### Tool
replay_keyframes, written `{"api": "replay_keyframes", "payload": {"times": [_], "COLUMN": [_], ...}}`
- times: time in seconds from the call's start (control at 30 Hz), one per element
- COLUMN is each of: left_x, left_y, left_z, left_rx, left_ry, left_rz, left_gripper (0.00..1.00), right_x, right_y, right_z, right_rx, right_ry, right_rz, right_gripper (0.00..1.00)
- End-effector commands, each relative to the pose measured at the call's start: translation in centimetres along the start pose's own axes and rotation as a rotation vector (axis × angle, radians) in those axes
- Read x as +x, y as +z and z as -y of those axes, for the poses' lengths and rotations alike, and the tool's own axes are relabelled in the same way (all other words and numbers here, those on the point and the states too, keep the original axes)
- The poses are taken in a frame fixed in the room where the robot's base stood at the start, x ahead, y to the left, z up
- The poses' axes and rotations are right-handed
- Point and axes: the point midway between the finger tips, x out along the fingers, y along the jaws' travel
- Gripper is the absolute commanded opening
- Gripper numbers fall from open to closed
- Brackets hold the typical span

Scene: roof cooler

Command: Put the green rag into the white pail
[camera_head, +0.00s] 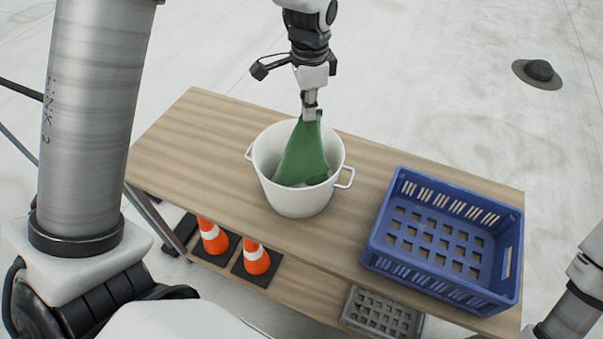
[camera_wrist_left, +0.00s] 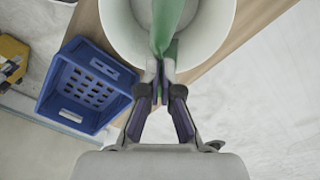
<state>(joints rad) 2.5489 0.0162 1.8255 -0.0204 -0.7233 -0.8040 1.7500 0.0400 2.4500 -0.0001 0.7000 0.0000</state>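The green rag (camera_head: 303,158) hangs from my left gripper (camera_head: 311,102), and its lower part is inside the white pail (camera_head: 301,200). The gripper is shut on the top of the rag, above the pail's far rim. In the left wrist view the fingers (camera_wrist_left: 161,82) pinch the rag (camera_wrist_left: 168,22) over the pail (camera_wrist_left: 213,38). The pail stands upright on the wooden table (camera_head: 200,135). I cannot tell whether the rag's lower end rests on the pail's bottom. My right gripper is out of view.
A blue crate (camera_head: 385,255) stands on the table to the right of the pail. Orange cones (camera_head: 256,259) and a grey crate (camera_head: 366,318) are on a lower shelf. A dark domed object (camera_head: 539,71) is on the floor. The table's left end is clear.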

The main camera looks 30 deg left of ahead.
Motion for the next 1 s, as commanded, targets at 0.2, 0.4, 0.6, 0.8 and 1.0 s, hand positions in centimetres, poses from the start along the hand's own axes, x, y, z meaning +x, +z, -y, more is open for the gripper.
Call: {"api": "replay_keyframes", "payload": {"times": [0.2,0.4,0.6,0.8,1.0], "left_x": [1.5,2.7,3.9,5.1,6.3], "left_y": [0.0,0.0,0.0,0.0,0.0], "left_z": [0.0,0.0,0.0,0.0,0.0], "left_rx": [0.0,0.0,0.0,0.0,0.0], "left_ry": [0.0,0.001,0.001,0.001,0.0], "left_rz": [0.0,0.001,0.0,0.001,0.0], "left_gripper": [0.0,0.0,0.0,0.0,0.0], "right_x": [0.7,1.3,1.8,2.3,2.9], "right_y": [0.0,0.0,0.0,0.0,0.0], "right_z": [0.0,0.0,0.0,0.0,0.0], "right_rx": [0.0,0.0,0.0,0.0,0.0], "right_ry": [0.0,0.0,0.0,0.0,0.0], "right_rz": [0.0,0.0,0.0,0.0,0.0], "right_gripper": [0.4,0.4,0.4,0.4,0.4]}}
